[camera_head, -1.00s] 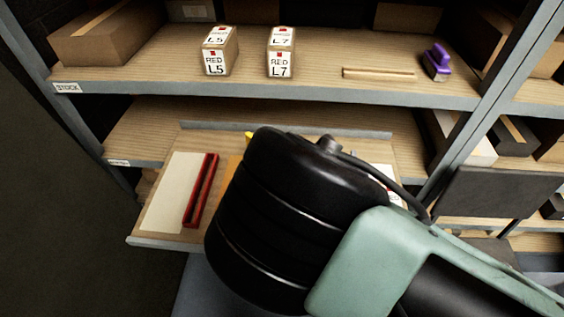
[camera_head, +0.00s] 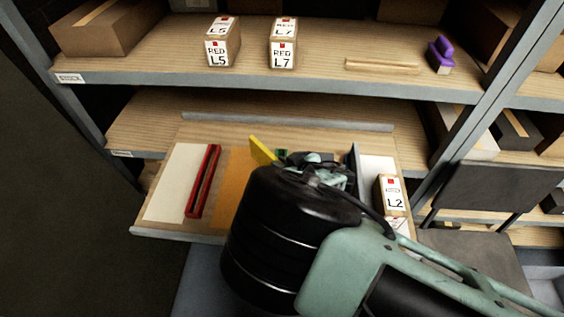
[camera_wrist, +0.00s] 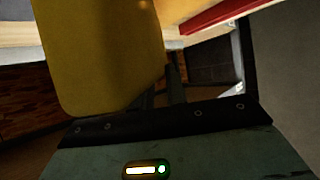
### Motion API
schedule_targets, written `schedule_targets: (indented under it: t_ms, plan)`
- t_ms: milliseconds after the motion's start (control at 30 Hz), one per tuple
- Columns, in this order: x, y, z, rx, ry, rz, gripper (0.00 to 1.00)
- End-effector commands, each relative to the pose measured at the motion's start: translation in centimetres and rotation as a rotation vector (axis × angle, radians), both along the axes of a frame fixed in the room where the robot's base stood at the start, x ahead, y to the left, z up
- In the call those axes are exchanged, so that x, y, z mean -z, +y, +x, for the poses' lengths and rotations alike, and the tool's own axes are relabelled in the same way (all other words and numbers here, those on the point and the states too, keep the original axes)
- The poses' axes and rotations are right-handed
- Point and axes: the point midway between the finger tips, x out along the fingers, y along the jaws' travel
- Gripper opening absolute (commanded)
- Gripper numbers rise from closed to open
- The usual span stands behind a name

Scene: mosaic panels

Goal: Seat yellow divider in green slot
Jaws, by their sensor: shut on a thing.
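The yellow divider (camera_head: 262,151) shows as a tilted strip just left of my wrist, above the pull-out shelf board. In the wrist view the yellow divider (camera_wrist: 100,50) is a large flat plate, close to the camera. My gripper (camera_wrist: 160,96) is shut on it; the fingertips are partly hidden behind the plate. In the head view my wrist hides the fingers. A small green patch (camera_head: 282,153), perhaps part of the green slot, shows beside the divider. The rest of it is hidden, and I cannot tell whether the divider touches it.
The board (camera_head: 160,231) carries a white panel (camera_head: 172,190), a red slotted rail (camera_head: 203,182), an orange panel (camera_head: 236,180), a dark upright divider (camera_head: 356,163) and an L2 box (camera_head: 390,193). The shelf above holds boxes L5 (camera_head: 222,42) and L7 (camera_head: 283,43).

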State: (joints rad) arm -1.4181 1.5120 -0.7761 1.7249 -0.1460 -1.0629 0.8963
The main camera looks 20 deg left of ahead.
Motion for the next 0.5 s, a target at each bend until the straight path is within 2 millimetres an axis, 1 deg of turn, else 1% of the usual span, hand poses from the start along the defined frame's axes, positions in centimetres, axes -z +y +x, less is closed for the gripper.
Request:
schedule_targets:
  t_ms: [67,100,133,167,400,500]
  plan:
    - [0.27,0.01,0.05,0.001,0.001,0.002,0.00]
    - [0.20,0.00,0.01,0.000,0.001,0.000,0.25]
    - [0.18,0.00,0.01,0.000,0.001,0.000,0.34]
    - [0.17,0.01,0.00,0.000,0.001,0.000,0.36]
    - [0.13,0.03,-0.01,0.000,0.000,0.000,0.36]
    - [-0.34,0.05,-0.04,-0.002,-0.001,-0.001,0.36]
